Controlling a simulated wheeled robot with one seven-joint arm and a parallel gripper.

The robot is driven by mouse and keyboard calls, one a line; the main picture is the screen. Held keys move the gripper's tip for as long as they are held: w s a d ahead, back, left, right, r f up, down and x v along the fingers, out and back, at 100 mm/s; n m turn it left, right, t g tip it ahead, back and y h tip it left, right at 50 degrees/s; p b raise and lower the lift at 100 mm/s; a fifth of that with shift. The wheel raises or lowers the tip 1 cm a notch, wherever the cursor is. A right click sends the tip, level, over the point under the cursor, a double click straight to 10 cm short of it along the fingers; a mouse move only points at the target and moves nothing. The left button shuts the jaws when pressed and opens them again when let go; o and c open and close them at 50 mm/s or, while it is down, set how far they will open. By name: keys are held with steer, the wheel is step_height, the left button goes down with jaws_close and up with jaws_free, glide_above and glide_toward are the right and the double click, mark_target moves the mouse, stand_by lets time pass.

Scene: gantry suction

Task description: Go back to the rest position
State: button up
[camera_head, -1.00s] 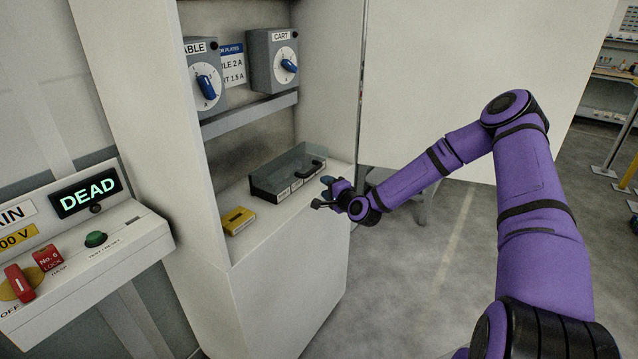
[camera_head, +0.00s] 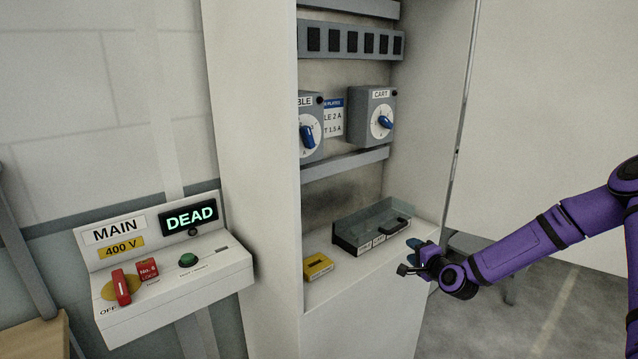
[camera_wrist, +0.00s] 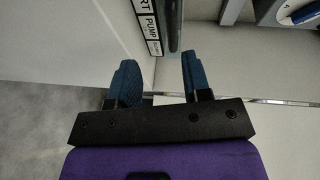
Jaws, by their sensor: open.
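My gripper (camera_head: 412,257) is at the right front edge of the cabinet shelf in the head view, on the end of my purple arm. In the wrist view its two blue fingers (camera_wrist: 157,82) stand apart with nothing between them. Just beyond them is the labelled edge of a dark tray (camera_wrist: 150,30); the lettering on it includes PUMP. In the head view the same dark tray (camera_head: 352,247) with clear walls sits on the shelf, left of and behind my gripper. A dark item (camera_head: 396,224) lies in it.
An open white cabinet (camera_head: 250,150) holds the CART dial box (camera_head: 370,100) and another dial box (camera_head: 310,150). A yellow block (camera_head: 318,266) sits on the shelf. The MAIN panel (camera_head: 170,275) at left reads DEAD, with a red handle (camera_head: 122,288). Grey floor lies at right.

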steer(key=s+a+r+n+g+h, duration=0.1)
steer(key=s+r+n+g+h, duration=0.4)
steer(key=s+r, duration=0.55)
steer(key=s+a+r+n+g, duration=0.1)
steer(key=s+r+n+g, duration=0.3)
steer(key=s+r+n, duration=0.65)
steer(key=s+r+m, duration=0.1)
steer(key=s+r, duration=0.5)
steer(key=s, duration=0.6)
steer(key=s+r+m+g, duration=0.1)
steer(key=s+r, duration=0.6)
steer(key=s, duration=0.5)
steer(key=shift+a+g, duration=0.3)
steer(key=shift+a, duration=0.1)
steer(key=shift+s+d+r, duration=0.1)
